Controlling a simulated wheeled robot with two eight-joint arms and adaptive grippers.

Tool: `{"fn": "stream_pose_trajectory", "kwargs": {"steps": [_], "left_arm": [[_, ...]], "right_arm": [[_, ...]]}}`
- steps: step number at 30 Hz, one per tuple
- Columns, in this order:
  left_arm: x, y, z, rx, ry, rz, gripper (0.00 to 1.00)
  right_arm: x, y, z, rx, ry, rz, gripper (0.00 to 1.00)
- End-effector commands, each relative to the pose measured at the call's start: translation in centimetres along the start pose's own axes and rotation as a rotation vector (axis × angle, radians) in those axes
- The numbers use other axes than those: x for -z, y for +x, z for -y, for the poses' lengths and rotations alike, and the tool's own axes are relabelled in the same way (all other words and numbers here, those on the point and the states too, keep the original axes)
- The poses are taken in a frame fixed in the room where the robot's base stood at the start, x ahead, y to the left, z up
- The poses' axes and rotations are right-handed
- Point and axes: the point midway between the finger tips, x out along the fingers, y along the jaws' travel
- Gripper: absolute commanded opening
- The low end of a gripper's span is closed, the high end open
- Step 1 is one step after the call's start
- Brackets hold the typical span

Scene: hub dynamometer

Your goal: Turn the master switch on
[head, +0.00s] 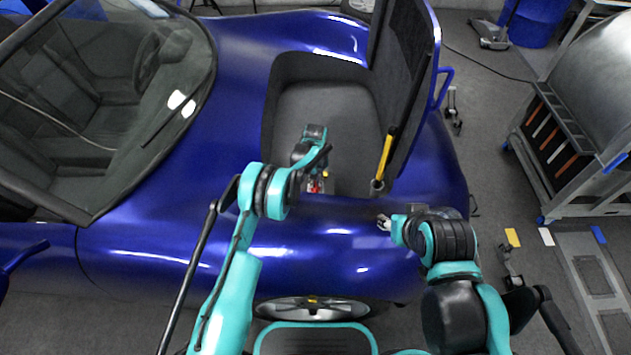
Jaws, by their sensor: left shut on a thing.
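The master switch (315,188) shows as a small red part at the near edge of the blue car's open front compartment. My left gripper (319,178) reaches down over it and is shut on it. The gripper and wrist hide much of the switch, so I cannot tell which way it is turned. My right gripper (384,222) is to the right, above the car's blue side and apart from the switch. It is too small in view to tell whether its fingers are open or shut.
The raised lid (405,90) stands at the compartment's right side, with a yellow-and-black strut (385,158) close to my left gripper. The compartment floor (330,105) is bare. A grey cart (570,140) stands at the right. The windshield (150,90) is at the left.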

Motion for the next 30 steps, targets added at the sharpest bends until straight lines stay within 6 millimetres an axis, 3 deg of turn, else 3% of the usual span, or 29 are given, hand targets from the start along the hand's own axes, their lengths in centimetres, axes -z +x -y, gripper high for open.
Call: {"fn": "stream_pose_trajectory", "kwargs": {"steps": [10, 27, 28, 30], "left_arm": [[0.04, -0.02, 0.0, 0.0, 0.147, -0.001, 0.0], [0.04, -0.02, 0.0, 0.0, 0.177, -0.001, 0.0], [0.04, -0.02, 0.0, 0.0, 0.177, -0.001, 0.17], [0.04, -0.02, 0.0, 0.0, 0.176, -0.001, 0.33]], "right_arm": [[0.0, 0.0, 0.0, 0.0, 0.0, 0.0, 0.42], [0.0, 0.0, 0.0, 0.0, 0.0, 0.0, 0.42], [0.0, 0.0, 0.0, 0.0, 0.0, 0.0, 0.42], [0.0, 0.0, 0.0, 0.0, 0.0, 0.0, 0.42]]}}
